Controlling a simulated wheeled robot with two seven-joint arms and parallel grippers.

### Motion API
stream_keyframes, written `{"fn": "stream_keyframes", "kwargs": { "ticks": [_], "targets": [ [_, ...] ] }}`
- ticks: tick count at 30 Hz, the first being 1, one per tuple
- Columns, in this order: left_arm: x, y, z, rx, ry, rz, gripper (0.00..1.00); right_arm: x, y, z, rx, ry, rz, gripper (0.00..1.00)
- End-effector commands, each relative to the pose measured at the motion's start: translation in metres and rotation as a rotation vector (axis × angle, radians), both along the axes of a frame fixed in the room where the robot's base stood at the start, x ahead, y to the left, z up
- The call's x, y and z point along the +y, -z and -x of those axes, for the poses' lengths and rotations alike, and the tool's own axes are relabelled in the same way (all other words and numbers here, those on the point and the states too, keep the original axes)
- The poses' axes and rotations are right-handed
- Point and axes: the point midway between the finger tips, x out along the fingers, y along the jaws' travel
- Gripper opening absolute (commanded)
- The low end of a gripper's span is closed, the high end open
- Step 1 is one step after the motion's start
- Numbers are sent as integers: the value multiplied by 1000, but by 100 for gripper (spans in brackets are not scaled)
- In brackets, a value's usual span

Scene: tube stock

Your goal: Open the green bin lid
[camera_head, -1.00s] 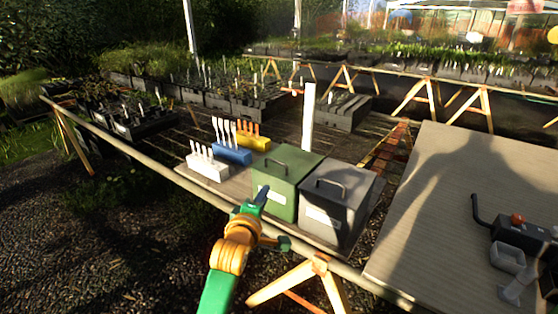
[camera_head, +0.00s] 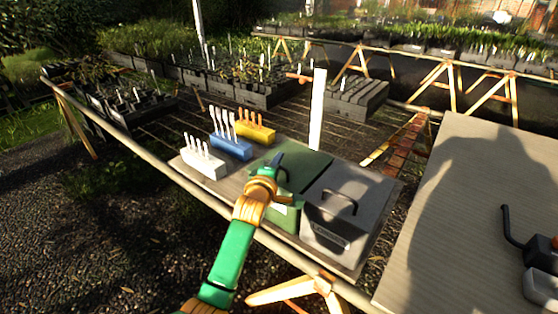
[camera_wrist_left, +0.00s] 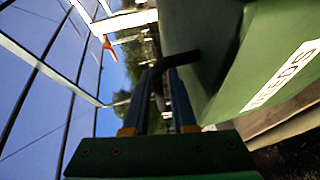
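The green bin (camera_head: 285,216) stands on the slatted table beside a grey bin. Its green lid (camera_head: 308,164) lies flat and looks closed. My left gripper (camera_head: 279,166) is at the lid's handle and hides most of it in the head view. In the left wrist view, the green bin (camera_wrist_left: 235,85) is at the right with a white label. Its dark bent handle (camera_wrist_left: 178,59) comes off the lid and reaches between my left gripper's fingertips (camera_wrist_left: 160,75). The fingers stand apart, one on each side of it, and do not look clamped. My right gripper is not in view.
The grey bin (camera_head: 343,217) with a dark handle stands close on the right. White (camera_head: 203,165), blue (camera_head: 231,147) and yellow (camera_head: 255,132) label holders stand on the left. A white post (camera_head: 317,110) rises behind the bins. A board-topped table (camera_head: 470,210) is at right.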

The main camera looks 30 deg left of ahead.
Motion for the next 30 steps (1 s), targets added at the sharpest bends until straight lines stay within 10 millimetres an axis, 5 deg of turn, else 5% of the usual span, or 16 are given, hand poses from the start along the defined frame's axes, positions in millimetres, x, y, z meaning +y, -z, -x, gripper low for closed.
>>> {"fn": "stream_keyframes", "kwargs": {
  "ticks": [13,17,30],
  "targets": [
    [5,3,-13,0,-1,-1,25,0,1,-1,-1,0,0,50],
    [5,3,-13,0,-1,-1,0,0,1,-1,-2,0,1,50],
    [5,3,-13,0,-1,-1,0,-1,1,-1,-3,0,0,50]
  ]
}}
